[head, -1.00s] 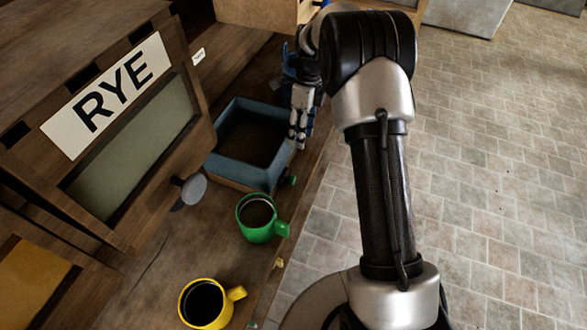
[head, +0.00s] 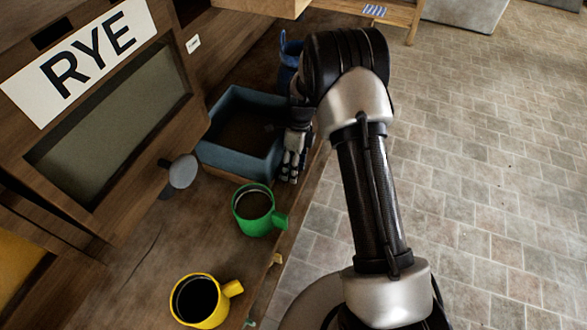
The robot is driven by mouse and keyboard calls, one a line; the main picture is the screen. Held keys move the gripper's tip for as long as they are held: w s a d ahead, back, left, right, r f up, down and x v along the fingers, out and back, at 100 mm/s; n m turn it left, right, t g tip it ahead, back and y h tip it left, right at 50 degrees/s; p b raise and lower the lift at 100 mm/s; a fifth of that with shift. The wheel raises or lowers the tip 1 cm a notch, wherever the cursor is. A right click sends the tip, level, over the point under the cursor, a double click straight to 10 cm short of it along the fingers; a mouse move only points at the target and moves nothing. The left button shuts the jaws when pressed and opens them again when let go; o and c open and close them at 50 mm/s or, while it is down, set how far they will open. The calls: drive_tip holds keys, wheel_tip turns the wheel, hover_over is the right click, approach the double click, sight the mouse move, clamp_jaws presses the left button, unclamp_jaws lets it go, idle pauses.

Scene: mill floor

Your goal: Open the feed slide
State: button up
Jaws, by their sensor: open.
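A wooden hopper front carries a RYE sign (head: 80,58) and a greenish window (head: 110,140) at the left. A round grey knob (head: 183,171) sticks out low on its right side; it looks like the pull of the feed slide, but the slide itself cannot be made out. My gripper (head: 290,168) is open, fingers pointing down, at the right side of the blue bin. It is well to the right of the knob and apart from it. I cannot tell whether it touches the bin.
The blue open bin (head: 215,163) stands on the wooden bench between knob and gripper. A green mug (head: 254,222) and a yellow mug (head: 203,316) stand nearer. A blue object (head: 289,52) is partly hidden behind my arm. Tiled floor (head: 480,180) is clear at right.

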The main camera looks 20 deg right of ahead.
drive_tip(key=shift+c, duration=0.4)
clamp_jaws()
idle(0.4)
